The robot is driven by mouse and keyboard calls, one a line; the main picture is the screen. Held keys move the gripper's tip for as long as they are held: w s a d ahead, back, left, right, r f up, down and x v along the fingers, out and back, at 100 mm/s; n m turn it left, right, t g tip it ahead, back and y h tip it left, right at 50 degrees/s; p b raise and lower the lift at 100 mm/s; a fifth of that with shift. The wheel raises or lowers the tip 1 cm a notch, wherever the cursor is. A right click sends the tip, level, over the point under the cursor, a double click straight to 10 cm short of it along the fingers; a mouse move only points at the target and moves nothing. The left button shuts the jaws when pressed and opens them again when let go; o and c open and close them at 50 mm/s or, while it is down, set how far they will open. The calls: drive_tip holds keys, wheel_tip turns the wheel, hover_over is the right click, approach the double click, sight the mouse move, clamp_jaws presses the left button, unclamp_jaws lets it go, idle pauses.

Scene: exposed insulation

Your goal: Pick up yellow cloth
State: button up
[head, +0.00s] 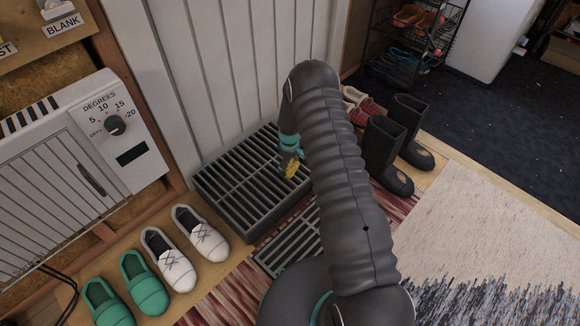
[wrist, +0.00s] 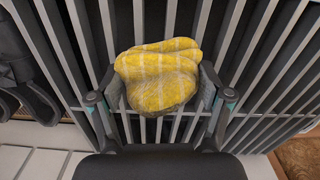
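The yellow cloth (wrist: 160,75) is a bunched, rounded piece with pale stripes. In the wrist view it fills the gap between the two fingers of my gripper (wrist: 160,98), and both fingertips touch its sides. The cloth hides part of the finger pads. In the head view my gripper (head: 289,160) is over the dark slatted grate (head: 225,205), with a bit of the yellow cloth (head: 291,169) showing at its tip. My gripper looks shut on the cloth. The gap between the cloth and the slats is hard to judge.
White shoes (head: 172,262) and green shoes (head: 146,287) stand left of the grate, below a heater (head: 75,165). Black boots (head: 385,155) and red slippers (head: 368,112) stand to the right. A white panelled wall (head: 225,70) rises behind. A pale rug (head: 490,230) lies clear at right.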

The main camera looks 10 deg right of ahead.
idle(0.4)
drive_tip(key=shift+r, duration=0.6)
wheel_tip(320, 180, up, 3)
drive_tip(key=shift+f, duration=0.15)
drive_tip(key=s+d+r, duration=0.3)
drive_tip(key=s+r, duration=0.4)
drive_tip(key=s, duration=0.4)
drive_tip(key=shift+d, duration=0.35)
